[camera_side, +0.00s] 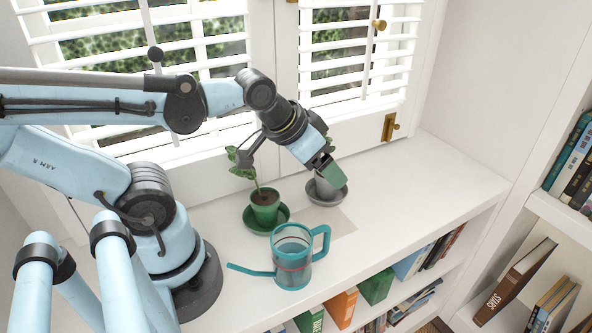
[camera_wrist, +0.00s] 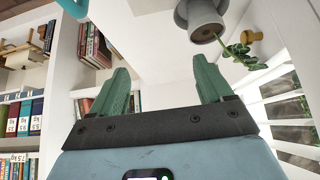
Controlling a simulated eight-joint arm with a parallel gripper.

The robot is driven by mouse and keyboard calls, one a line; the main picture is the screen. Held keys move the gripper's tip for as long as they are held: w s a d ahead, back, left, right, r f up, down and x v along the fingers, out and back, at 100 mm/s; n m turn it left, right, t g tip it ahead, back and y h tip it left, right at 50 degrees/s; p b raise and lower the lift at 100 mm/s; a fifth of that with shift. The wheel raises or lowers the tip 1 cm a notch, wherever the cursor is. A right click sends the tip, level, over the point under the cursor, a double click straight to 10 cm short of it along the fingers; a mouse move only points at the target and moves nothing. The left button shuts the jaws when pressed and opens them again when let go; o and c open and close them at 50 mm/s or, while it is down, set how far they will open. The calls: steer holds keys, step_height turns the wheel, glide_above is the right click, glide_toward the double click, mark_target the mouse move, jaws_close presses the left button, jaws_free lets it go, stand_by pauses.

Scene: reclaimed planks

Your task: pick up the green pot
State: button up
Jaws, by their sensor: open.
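The green pot (camera_side: 264,208) stands upright on a green saucer (camera_side: 250,222) on the white shelf top in the side view. A leafy plant (camera_side: 241,160) rises from it. My gripper (camera_side: 322,168) is to the right of the green pot and higher, above the grey pot (camera_side: 326,190). In the wrist view my gripper (camera_wrist: 160,66) shows two green fingers spread apart with nothing between them. The grey pot (camera_wrist: 205,22) is beyond the right finger there, with a small plant (camera_wrist: 242,54) in it. I do not see the green pot in the wrist view.
A teal watering can (camera_side: 293,262) stands in front of the green pot, its spout pointing left. The grey pot sits on a grey saucer (camera_side: 338,197). A shuttered window is behind. The shelf top (camera_side: 430,185) is clear at right. Books (camera_side: 375,287) fill shelves below.

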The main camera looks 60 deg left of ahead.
steer(key=shift+o, duration=0.8)
steer(key=r+m+g+h, duration=0.1)
steer(key=m+g, duration=0.3)
glide_above(265, 199)
steer(key=s, duration=0.2)
steer(key=shift+s+x, duration=0.2)
steer(key=shift+x, duration=0.85)
steer(key=shift+s+x, duration=0.2)
steer(key=shift+x, duration=0.85)
steer(key=shift+s+x, duration=0.2)
steer(key=shift+x, duration=3.65)
steer(key=shift+s+a, duration=0.1)
steer(key=shift+s, duration=0.1)
